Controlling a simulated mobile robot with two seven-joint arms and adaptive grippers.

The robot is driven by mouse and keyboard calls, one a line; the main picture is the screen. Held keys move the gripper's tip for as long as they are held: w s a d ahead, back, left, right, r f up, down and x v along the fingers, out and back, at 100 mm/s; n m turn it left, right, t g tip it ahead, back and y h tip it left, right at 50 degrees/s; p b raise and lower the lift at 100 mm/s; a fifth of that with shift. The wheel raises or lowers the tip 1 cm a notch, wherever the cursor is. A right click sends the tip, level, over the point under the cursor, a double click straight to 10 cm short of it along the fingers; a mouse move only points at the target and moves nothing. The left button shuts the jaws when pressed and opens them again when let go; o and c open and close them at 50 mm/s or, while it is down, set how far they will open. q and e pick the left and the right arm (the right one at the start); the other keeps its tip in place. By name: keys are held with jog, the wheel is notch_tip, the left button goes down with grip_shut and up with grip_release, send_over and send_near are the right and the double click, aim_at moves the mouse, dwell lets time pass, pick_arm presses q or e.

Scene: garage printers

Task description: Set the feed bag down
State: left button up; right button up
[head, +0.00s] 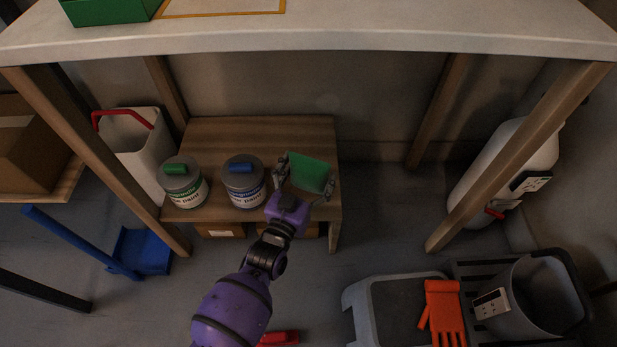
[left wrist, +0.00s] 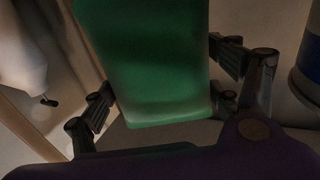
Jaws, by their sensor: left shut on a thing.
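The green feed bag (head: 311,174) is between the fingers of my left gripper (head: 304,178), over the right part of a low wooden shelf (head: 290,135) under the workbench. My left gripper is shut on it. In the left wrist view the bag (left wrist: 150,65) fills the middle, with a finger on each side at its lower end. I cannot tell whether the bag touches the shelf. My right gripper is not in view.
Two paint cans, one with a green label (head: 183,185) and one with a blue label (head: 243,183), stand left of the bag. The workbench top (head: 330,38) overhangs the shelf. Orange gloves (head: 443,310) lie on a grey step (head: 365,315) at lower right, beside a grey bucket (head: 540,300).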

pick_arm(q)
notch_tip(320, 180, down, 2)
jog(key=shift+r, duration=0.15)
jog(key=o, duration=1.1)
jog(key=shift+f, duration=0.2)
